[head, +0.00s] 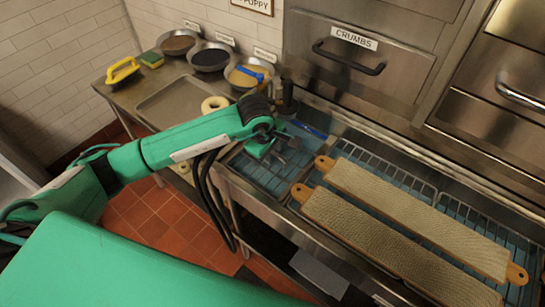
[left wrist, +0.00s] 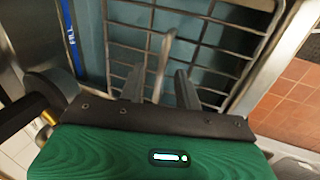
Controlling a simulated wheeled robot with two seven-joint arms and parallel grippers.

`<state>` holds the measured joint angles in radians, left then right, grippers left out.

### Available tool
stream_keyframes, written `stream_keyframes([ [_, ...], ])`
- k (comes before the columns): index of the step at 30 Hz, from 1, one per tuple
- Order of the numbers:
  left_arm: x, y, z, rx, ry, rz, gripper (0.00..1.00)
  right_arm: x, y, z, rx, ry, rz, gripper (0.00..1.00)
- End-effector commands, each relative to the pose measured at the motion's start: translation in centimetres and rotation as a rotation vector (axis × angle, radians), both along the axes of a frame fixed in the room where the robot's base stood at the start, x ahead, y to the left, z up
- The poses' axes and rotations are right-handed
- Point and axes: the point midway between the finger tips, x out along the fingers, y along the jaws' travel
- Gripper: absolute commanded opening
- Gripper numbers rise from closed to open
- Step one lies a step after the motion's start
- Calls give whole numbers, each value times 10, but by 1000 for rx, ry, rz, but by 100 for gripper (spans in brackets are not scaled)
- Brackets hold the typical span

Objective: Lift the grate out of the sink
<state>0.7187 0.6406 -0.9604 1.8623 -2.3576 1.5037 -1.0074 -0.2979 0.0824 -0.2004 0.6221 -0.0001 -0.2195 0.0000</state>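The metal wire grate (head: 262,182) lies in the left part of the blue-bottomed sink (head: 340,145). In the left wrist view the grate (left wrist: 228,42) fills the upper middle. A pale upright metal handle (left wrist: 161,66) rises from the grate area. My left gripper (head: 281,154) is over the grate, pointing down. In the left wrist view its two dark fingers (left wrist: 160,88) are apart, one on each side of the handle in the picture. I cannot tell whether they touch it. My right gripper is not in view.
Two long burlap-covered boards (head: 420,215) lie across wire racks right of my gripper. A dark faucet-like fitting (head: 287,96) stands behind it. The left counter holds a tray (head: 165,103), a bagel (head: 214,104), and bowls (head: 211,58). Drawers (head: 350,66) rise behind the sink.

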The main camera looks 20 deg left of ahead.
Motion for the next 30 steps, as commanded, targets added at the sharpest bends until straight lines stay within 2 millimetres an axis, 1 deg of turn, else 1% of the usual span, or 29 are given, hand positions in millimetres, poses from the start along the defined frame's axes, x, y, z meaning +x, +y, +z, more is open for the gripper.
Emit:
stream_keyframes([
  [3,0,0,-2,0,0,0,34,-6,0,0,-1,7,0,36],
  [6,0,0,-2,0,0,0,34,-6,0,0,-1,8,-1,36],
  [7,0,0,-2,0,0,0,32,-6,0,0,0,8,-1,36],
  [12,0,0,-2,0,0,0,0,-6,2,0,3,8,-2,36],
  [25,1,0,1,-1,-3,0,0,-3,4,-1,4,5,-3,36],
  [30,2,0,12,-2,-5,0,0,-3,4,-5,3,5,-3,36],
])
